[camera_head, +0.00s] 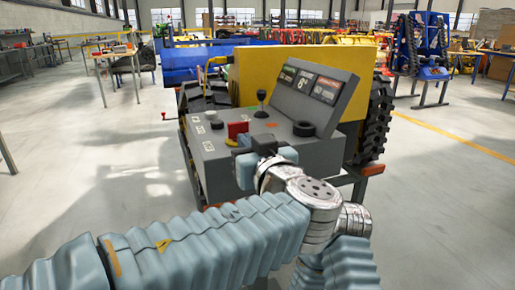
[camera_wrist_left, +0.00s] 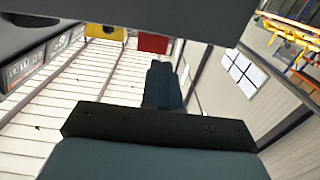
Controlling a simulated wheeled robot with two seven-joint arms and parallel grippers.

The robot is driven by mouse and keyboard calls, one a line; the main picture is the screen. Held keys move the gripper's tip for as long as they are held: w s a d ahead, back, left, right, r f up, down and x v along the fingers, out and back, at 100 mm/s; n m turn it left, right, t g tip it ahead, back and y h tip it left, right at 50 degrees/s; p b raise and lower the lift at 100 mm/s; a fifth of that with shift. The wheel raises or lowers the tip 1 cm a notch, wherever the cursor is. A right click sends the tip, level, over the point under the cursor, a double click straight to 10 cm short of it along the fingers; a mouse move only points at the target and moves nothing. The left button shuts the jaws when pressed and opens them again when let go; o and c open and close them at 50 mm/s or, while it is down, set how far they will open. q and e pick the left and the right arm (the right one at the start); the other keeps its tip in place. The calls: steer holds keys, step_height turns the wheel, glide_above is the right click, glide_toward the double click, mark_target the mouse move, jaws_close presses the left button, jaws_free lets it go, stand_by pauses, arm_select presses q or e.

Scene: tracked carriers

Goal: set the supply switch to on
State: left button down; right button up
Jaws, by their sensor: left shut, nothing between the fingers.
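A grey control console (camera_head: 220,165) stands in front of me on a tracked carrier. A red block (camera_head: 238,129) sits on its top above a yellow piece (camera_head: 231,142); it may be the supply switch, but I cannot read a label for it. My left gripper (camera_head: 243,142) is at the near edge of the console, just in front of the red block, its fingers shut and empty. In the left wrist view the shut fingers (camera_wrist_left: 163,85) point towards the red block (camera_wrist_left: 153,42) and the yellow piece (camera_wrist_left: 105,32). Contact cannot be told. My right gripper is out of view.
A black lever (camera_head: 261,103), a black round knob (camera_head: 303,128) and small white buttons share the console top. A tilted display panel (camera_head: 310,88) rises behind them. A black track (camera_head: 376,118) is at the right. Floor is open on both sides.

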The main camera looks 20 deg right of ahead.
mark_target(233, 128)
arm_select(q)
steer(key=w+p, duration=0.1)
steer(key=w, duration=0.3)
steer(key=shift+w+a+r, duration=0.1)
steer(key=shift+w, duration=0.1)
steer(key=shift+w+p, duration=0.3)
steer(key=shift+w, duration=0.25)
